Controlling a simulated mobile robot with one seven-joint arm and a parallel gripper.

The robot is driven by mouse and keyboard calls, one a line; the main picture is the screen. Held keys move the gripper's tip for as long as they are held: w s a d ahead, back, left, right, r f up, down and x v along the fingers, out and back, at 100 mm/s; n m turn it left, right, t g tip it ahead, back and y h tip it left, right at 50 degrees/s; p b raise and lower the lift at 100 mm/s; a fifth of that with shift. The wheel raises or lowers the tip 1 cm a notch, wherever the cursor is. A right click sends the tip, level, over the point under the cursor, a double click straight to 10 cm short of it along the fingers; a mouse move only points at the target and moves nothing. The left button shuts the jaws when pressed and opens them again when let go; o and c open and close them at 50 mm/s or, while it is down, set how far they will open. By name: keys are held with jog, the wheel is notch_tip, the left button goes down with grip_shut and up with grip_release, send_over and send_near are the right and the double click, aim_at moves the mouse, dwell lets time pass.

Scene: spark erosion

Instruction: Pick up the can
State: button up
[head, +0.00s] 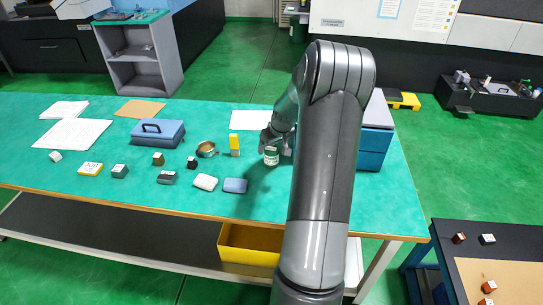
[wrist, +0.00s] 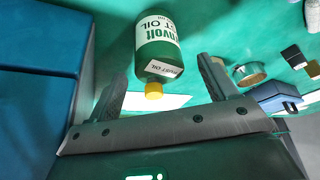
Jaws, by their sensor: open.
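The can (wrist: 158,45) is green with a white label reading "OIL" and a yellow cap. In the head view the can (head: 271,156) stands on the green table, right of the middle of the objects. My gripper (head: 272,140) is at the can's far side and partly above it, with my arm reaching over from the right. In the wrist view my gripper (wrist: 163,70) is open, and the can's cap end points in between its two fingers. Whether a finger touches the can I cannot tell.
A blue box (head: 373,148) stands just right of my gripper, partly behind my arm. A yellow object (head: 234,144) and a round brass-coloured dish (head: 206,149) stand left of the can. Several small blocks and a blue case (head: 157,133) lie further left. The table's front right is clear.

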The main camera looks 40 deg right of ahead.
aim_at(272, 148)
jog(key=x, duration=0.5)
jog(key=shift+s, duration=0.1)
jog(key=c, duration=1.2)
